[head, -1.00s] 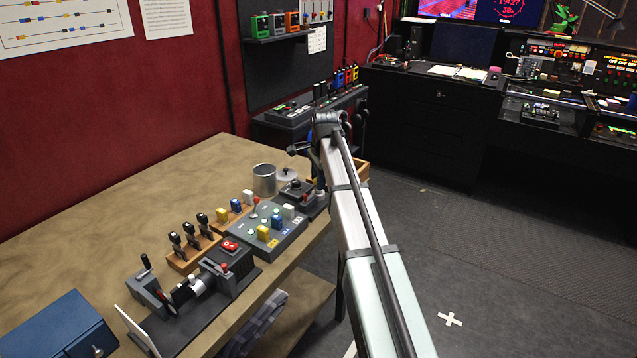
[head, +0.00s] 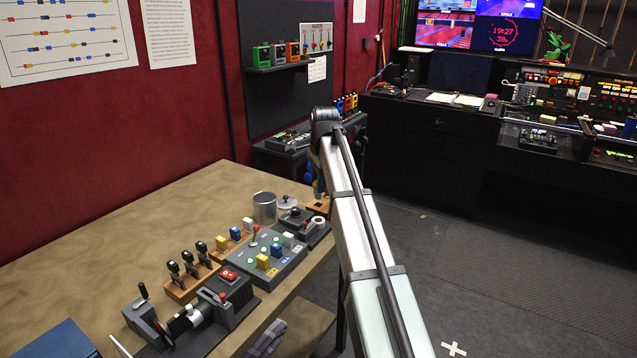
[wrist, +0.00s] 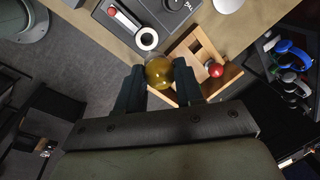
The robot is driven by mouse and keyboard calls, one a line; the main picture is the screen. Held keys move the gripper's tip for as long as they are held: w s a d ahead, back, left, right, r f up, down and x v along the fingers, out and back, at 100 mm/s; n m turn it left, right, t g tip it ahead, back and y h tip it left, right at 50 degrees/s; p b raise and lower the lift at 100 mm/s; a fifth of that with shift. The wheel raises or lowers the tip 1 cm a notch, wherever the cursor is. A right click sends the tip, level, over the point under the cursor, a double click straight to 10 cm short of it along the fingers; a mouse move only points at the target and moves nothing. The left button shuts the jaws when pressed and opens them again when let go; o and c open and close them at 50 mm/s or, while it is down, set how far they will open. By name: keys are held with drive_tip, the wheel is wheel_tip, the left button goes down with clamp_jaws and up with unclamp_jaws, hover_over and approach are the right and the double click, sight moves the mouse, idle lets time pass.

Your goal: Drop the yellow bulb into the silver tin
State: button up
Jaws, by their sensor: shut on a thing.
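The yellow bulb (wrist: 159,72) is a round, glassy ball in the wrist view. My gripper (wrist: 159,84) is shut on it, one dark finger on each side. The bulb appears above the edge of a wooden holder (wrist: 192,48). The silver tin (head: 264,207) stands upright and open on the table in the head view, left of my arm. My arm mostly hides the gripper in the head view, and the bulb cannot be made out there.
A red bulb (wrist: 215,70) sits in the wooden holder. A lid with a knob (head: 287,202) lies right of the tin. A button panel (head: 265,254) and a dark box with a white ring (head: 305,225) stand nearby. The table left of the tin is clear.

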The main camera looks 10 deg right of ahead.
drive_tip(key=shift+a, duration=0.15)
drive_tip(key=a, duration=0.5)
hover_over(266, 208)
drive_tip(key=w+d, duration=0.2)
drive_tip(key=w, duration=0.2)
drive_tip(key=shift+s+a+f, duration=0.1)
drive_tip(key=shift+s+f, duration=0.15)
drive_tip(key=shift+f, duration=2.85)
drive_tip(key=o, duration=1.1)
